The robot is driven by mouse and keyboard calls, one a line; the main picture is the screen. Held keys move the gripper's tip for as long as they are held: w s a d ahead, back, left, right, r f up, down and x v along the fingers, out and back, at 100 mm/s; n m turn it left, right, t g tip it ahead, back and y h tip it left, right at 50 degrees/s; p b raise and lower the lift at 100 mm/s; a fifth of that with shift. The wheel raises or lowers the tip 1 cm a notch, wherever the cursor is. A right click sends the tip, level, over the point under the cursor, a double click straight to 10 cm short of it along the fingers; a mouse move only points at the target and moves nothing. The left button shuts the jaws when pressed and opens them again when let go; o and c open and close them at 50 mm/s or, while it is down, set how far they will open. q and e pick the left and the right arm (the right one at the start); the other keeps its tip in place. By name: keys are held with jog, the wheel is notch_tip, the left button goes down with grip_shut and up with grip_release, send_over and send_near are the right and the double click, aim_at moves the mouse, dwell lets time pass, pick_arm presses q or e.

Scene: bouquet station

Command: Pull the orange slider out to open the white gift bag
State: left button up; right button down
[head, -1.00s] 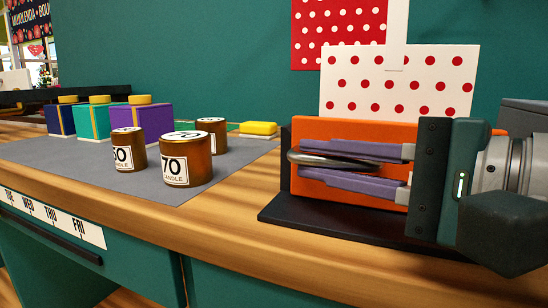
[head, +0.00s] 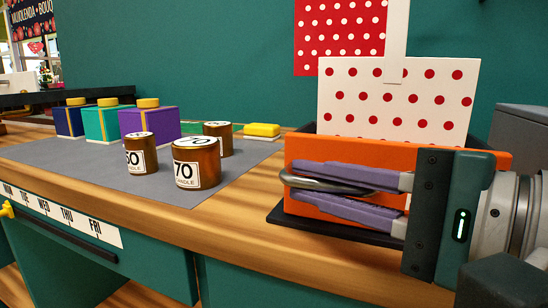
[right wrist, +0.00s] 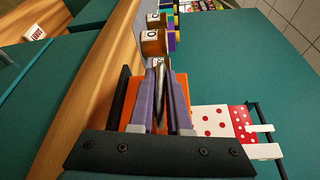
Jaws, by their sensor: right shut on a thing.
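The orange slider (head: 350,147) stands at the right of the head view, its front face toward me, with a curved metal handle (head: 322,185). My right gripper (head: 298,183) is shut on this handle, with one purple finger above it and one below. The right wrist view also shows the handle between the fingers (right wrist: 157,78) and the orange slider (right wrist: 132,116) behind them. The white gift bag (head: 398,95) with red dots rises upright behind the slider. Its lower part is hidden. I cannot tell how far it is open. My left gripper is not in view.
The slider's black base (head: 285,216) sits on the wooden counter (head: 225,222). Brown candles (head: 196,164) and wrapped boxes (head: 148,122) stand on a grey mat (head: 80,160) to the left. A red dotted sheet or bag (head: 340,40) is behind the white bag. The counter's front edge is close.

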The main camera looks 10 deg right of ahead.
jog(key=shift+s+a+f, duration=0.1)
jog(key=shift+s+a, duration=0.1)
jog(key=shift+s, duration=0.05)
jog(key=shift+w+d, duration=0.1)
jog(key=c, duration=0.9)
grip_release()
jog(key=shift+b+v, duration=0.55)
jog(key=shift+v, duration=4.45)
